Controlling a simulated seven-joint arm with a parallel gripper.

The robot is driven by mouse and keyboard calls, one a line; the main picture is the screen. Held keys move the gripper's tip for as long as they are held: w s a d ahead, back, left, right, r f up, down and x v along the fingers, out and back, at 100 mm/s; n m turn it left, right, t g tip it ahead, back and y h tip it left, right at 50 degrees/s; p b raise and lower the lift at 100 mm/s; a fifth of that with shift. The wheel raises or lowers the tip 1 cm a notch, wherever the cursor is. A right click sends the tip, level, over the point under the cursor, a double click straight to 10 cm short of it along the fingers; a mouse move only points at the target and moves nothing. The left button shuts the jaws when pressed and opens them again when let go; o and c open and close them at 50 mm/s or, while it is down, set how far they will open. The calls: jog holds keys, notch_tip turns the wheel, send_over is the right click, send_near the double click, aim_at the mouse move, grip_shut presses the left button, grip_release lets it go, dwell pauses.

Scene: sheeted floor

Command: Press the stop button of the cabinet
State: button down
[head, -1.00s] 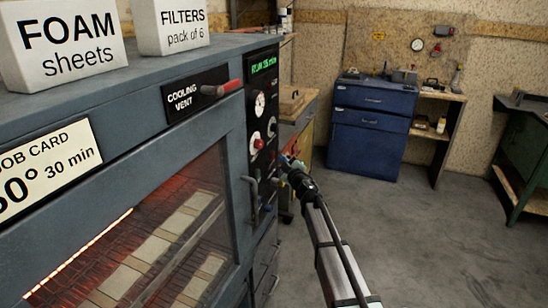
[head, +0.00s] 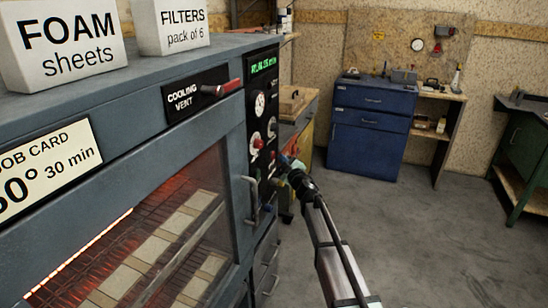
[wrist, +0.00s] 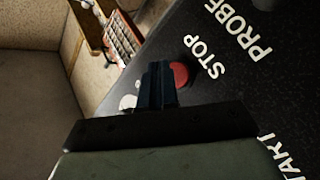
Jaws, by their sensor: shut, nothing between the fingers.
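The cabinet (head: 130,75) is a dark grey oven on the left with a glowing window and a black control panel (head: 262,100) at its right edge. In the wrist view the red round stop button (wrist: 180,75) sits on that panel beside the white word STOP. My gripper (wrist: 160,68) is shut and empty. Its fingertips overlap the button's left edge in this view; I cannot tell whether they touch it. In the head view my gripper (head: 283,163) is at the lower part of the panel, and I cannot make out the stop button there.
PROBE and START lettering lies around the button in the wrist view. A door handle (head: 251,200) stands out left of my gripper. A red-handled vent lever (head: 222,88) is above. A blue drawer cabinet (head: 368,130) stands behind; the floor (head: 430,240) to the right is clear.

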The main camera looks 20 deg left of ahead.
jog(key=shift+a, duration=0.25)
jog(key=shift+a, duration=0.2)
jog(key=shift+a, duration=0.4)
dwell(0.6)
jog(key=shift+d, duration=0.15)
dwell(0.3)
jog(key=shift+d, duration=0.65)
jog(key=shift+d, duration=0.1)
jog(key=d, duration=0.5)
dwell(0.3)
dwell(0.7)
